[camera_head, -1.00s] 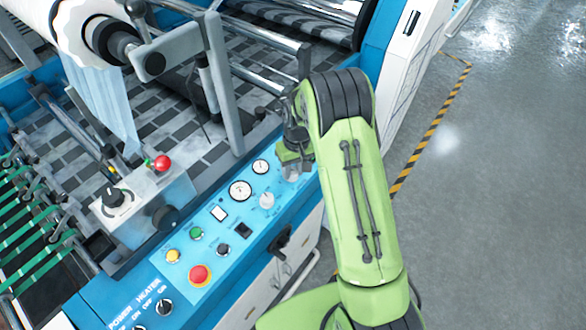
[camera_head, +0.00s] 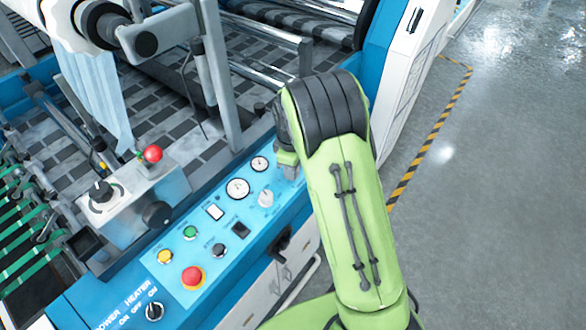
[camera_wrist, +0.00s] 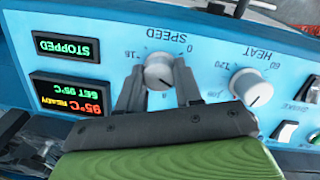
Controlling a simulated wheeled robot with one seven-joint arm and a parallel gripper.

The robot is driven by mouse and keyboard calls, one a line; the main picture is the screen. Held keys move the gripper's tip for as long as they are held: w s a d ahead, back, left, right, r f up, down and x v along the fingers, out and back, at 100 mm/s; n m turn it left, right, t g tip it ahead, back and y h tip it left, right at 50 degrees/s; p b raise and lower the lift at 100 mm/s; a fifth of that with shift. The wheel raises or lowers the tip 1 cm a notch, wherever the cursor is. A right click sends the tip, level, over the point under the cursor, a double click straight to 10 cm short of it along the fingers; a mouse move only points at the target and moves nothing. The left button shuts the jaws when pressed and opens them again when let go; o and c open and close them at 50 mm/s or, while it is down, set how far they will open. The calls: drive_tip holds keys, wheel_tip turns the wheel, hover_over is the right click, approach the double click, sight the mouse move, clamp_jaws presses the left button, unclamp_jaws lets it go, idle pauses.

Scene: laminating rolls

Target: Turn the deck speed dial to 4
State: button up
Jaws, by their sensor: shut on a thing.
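The speed dial (camera_wrist: 159,72) is a light grey round knob on the blue panel, under the word SPEED, which appears upside down in the wrist view. Marks 0, 8 and 16 stand around it. My gripper (camera_wrist: 159,88) has one dark grey finger on each side of the knob and is shut on it. The knob's exact pointer setting is not clear to me. In the head view my gripper (camera_head: 288,160) is at the panel's far right end and mostly hides this knob.
The heat dial (camera_wrist: 251,87) sits close to the right finger in the wrist view. A lit display (camera_wrist: 66,48) reads STOPPED; another (camera_wrist: 68,94) shows 95°C READY. A red button (camera_head: 193,277), gauges (camera_head: 238,188) and a grey box with a black dial (camera_head: 101,191) are farther left.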

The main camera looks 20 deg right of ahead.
drive_tip(key=shift+n+b, duration=0.35)
drive_tip(key=shift+n, duration=0.65)
drive_tip(key=o, duration=1)
drive_tip(key=shift+o, duration=0.2)
wheel_tip(320, 180, up, 16)
drive_tip(key=s+p, duration=0.2)
drive_tip(key=shift+a+f, duration=0.15)
drive_tip(key=shift+a, duration=0.3)
drive_tip(key=shift+w, duration=0.1)
